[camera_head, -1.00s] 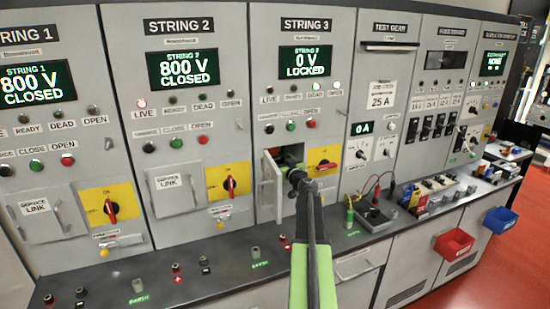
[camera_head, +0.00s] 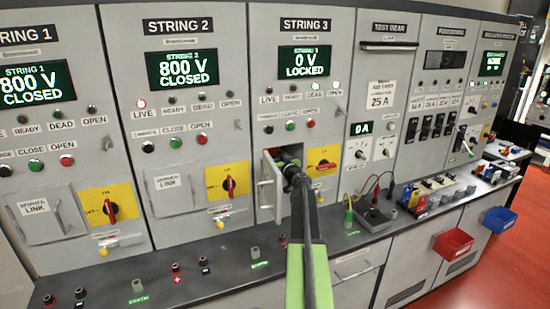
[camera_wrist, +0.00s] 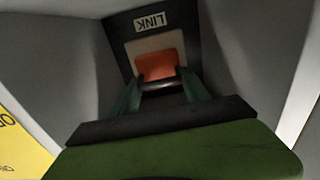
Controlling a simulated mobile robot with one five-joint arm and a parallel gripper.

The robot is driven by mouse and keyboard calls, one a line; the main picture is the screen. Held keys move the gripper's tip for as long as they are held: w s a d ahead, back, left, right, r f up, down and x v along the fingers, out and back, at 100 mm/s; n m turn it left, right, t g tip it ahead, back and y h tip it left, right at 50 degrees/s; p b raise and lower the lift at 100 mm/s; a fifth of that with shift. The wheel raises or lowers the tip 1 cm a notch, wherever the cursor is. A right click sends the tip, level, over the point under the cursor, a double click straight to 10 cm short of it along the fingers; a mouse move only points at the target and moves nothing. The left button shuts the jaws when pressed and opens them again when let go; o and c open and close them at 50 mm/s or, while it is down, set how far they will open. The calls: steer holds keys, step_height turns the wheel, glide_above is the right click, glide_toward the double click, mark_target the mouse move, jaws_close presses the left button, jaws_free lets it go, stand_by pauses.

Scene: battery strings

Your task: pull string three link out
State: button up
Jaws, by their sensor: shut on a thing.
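The string 3 panel (camera_head: 304,90) reads "0 V LOCKED", and its small service door (camera_head: 267,195) stands open. My gripper (camera_head: 290,165) reaches into the opening behind that door; the fingertips are mostly hidden there by my own arm. In the wrist view my gripper (camera_wrist: 160,90) has its two fingers closed in on the front of the string three link. The link shows as an orange block (camera_wrist: 160,65) on a pale plate, below an upside-down "LINK" label (camera_wrist: 165,21). A grey bar lies between the fingertips. The link still sits in the recess; how far it has moved cannot be told.
The yellow switch plate (camera_head: 323,160) with a red knob is just right of the opening. The bench below bears small terminals (camera_head: 255,253) and a dark meter box with leads (camera_head: 374,216). The string 2 service door (camera_head: 175,190) is shut.

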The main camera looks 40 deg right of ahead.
mark_target(276, 157)
jaws_close()
steer(key=v, duration=0.5)
steer(key=shift+s+a, duration=0.1)
steer(key=shift+s, duration=0.1)
steer(key=o, duration=1.3)
jaws_free()
steer(key=shift+c, duration=0.2)
steer(key=v, duration=1.7)
steer(key=shift+s, duration=0.2)
